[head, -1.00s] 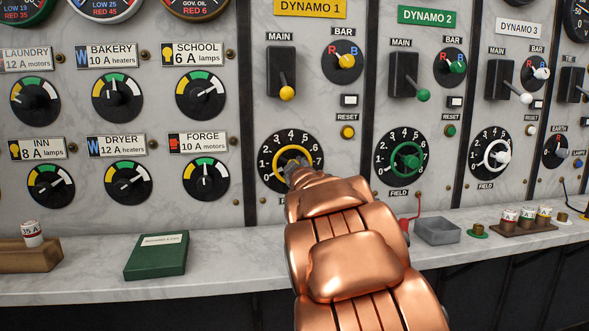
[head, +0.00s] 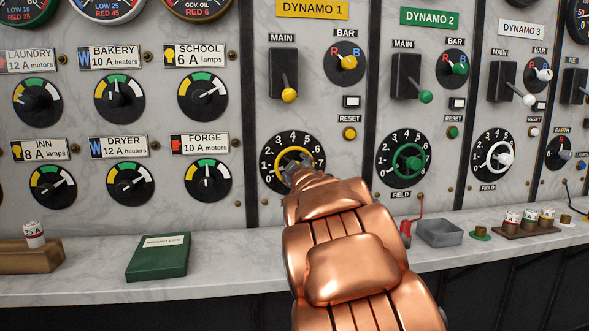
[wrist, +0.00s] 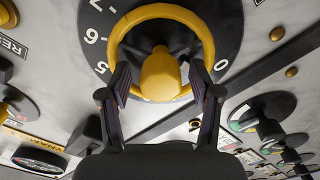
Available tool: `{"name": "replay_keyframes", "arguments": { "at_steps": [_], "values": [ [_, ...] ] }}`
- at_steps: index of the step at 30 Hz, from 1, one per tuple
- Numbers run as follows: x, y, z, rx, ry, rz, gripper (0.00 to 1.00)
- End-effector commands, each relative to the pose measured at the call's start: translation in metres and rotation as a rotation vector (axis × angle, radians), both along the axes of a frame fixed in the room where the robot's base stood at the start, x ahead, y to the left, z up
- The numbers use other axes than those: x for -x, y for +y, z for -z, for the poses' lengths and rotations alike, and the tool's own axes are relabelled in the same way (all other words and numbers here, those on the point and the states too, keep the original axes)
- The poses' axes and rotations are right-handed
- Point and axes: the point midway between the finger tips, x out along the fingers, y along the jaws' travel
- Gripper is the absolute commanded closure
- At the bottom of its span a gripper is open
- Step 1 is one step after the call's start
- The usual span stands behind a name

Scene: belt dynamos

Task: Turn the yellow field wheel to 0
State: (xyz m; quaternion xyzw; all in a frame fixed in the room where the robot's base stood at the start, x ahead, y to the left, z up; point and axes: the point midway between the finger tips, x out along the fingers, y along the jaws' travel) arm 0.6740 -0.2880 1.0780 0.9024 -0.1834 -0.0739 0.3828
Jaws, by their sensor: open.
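The yellow field wheel (head: 320,152) is a ring on a black numbered dial (head: 270,143) under the Dynamo 1 plate. In the head view my gripper (head: 297,176) is in front of it and hides its middle and lower part. In the wrist view the yellow ring (wrist: 208,40) is close, and a thick yellow knob (wrist: 160,76) sticks out toward the camera. My gripper (wrist: 160,90) is open, with one finger on each side of the knob. Gaps show beside the knob. Which number the wheel stands at is hidden.
The yellow main lever (head: 289,94) and bar knob (head: 347,63) are above the dial. A yellow reset button (head: 349,133) is at its upper right. The green wheel (head: 396,175) is to the right.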

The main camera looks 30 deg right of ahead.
Motion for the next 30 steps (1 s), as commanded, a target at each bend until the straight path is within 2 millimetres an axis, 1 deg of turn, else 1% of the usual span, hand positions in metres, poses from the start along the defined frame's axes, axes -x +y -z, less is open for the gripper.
{"name": "replay_keyframes", "arguments": {
  "at_steps": [7,11,15,19,30],
  "values": [
    [0.002,0.0,0.002,-0.001,0.003,0.002,0.37],
    [0.01,0.002,0.001,-0.002,0.004,0.004,0.37],
    [0.024,0.007,0.004,-0.004,0.007,0.006,0.37],
    [0.038,0.015,0.001,-0.001,0.003,0.004,0.37],
    [0.079,0.033,0.002,-0.001,0.002,0.001,0.37]
  ]
}}
